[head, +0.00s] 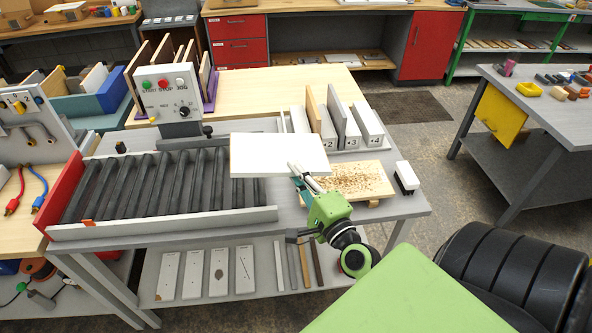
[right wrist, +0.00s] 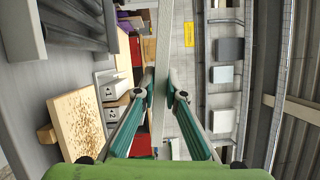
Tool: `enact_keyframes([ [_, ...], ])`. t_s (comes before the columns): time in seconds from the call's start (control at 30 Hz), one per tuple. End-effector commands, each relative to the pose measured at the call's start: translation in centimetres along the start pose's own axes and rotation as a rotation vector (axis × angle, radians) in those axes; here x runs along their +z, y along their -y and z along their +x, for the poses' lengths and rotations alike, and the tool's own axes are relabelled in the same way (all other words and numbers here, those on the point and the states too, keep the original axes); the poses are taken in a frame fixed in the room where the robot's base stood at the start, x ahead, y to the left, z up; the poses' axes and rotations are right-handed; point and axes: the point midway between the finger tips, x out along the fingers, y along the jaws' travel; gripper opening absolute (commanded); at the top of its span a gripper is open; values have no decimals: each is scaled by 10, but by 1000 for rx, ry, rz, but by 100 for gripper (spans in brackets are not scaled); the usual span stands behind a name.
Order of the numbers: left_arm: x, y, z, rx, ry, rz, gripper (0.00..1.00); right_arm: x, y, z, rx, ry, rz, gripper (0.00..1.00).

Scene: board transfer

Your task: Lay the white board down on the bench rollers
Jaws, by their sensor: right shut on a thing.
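The white board (head: 278,154) is held up flat in the air by my right gripper (head: 298,174), above the right end of the bench rollers. The gripper's fingers are shut on the board's near right edge. In the right wrist view the board (right wrist: 161,60) shows edge-on as a thin pale strip between the fingertips (right wrist: 161,90). The dark bench rollers (head: 150,188) lie in a row inside a frame with a grey front rail and a red left end. They look bare. My left gripper is in neither view.
A control box (head: 167,92) with buttons stands behind the rollers. Numbered upright boards (head: 350,125) stand at the back right. A speckled wooden board (head: 350,181) and a brush (head: 406,178) lie to the right. Several white plates lie on the lower shelf (head: 262,262).

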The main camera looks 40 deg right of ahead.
Motion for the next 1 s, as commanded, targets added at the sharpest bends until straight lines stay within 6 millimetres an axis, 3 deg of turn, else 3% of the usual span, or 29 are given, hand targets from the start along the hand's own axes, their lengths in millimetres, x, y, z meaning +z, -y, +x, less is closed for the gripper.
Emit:
enact_keyframes([
  [0.03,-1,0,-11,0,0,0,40,2,12,1,-3,0,0,0],
  [0.17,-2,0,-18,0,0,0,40,2,19,1,-3,0,0,0],
  [0.47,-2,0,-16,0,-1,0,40,3,16,1,-3,1,0,0],
  [0.57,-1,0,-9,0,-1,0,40,10,7,-5,2,12,0,0],
  [0.67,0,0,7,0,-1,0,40,29,-11,-20,8,41,3,0],
  [0.8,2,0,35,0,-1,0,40,68,-40,-56,16,96,7,0],
  [1.0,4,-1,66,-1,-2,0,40,114,-62,-107,23,153,12,0],
])
